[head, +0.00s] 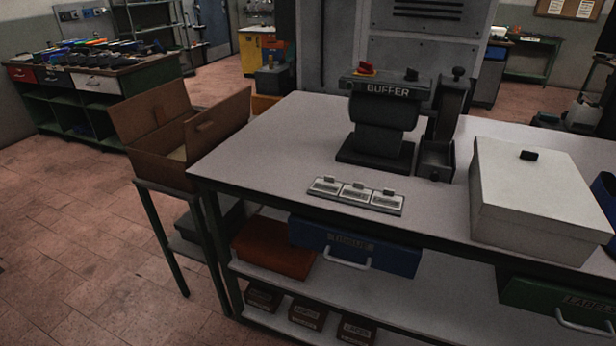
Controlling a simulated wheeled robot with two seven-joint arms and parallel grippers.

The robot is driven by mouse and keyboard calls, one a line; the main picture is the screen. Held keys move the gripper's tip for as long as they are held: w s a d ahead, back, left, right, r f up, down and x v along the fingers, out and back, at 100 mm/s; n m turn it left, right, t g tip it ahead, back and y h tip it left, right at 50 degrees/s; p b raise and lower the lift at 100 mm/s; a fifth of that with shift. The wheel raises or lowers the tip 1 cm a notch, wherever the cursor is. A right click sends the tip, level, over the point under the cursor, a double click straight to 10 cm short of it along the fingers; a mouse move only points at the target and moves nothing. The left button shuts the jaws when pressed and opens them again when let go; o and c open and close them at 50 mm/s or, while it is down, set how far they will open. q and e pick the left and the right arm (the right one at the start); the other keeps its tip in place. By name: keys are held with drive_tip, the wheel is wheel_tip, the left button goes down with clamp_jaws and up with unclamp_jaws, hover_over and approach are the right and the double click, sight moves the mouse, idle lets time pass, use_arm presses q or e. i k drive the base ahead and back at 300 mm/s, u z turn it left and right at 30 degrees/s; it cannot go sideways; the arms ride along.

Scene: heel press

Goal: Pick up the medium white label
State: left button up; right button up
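Three small white labels with dark grips lie side by side in a shallow grey holder (372,208) near the front edge of the workbench. They are the left label (325,187), the middle label (357,194) and the right label (387,200). Their print is too small to read, so I cannot tell from it which is the medium one. Neither of my grippers is in view.
A black buffer machine (385,120) stands behind the labels. A white lidded box (530,200) fills the bench's right side. An open cardboard box (165,150) stands at the left on a stand. The bench top (260,150) left of the labels is clear.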

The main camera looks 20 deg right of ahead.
sight(326, 186)
drive_tip(key=i, duration=1.2)
drive_tip(key=z, duration=1.95)
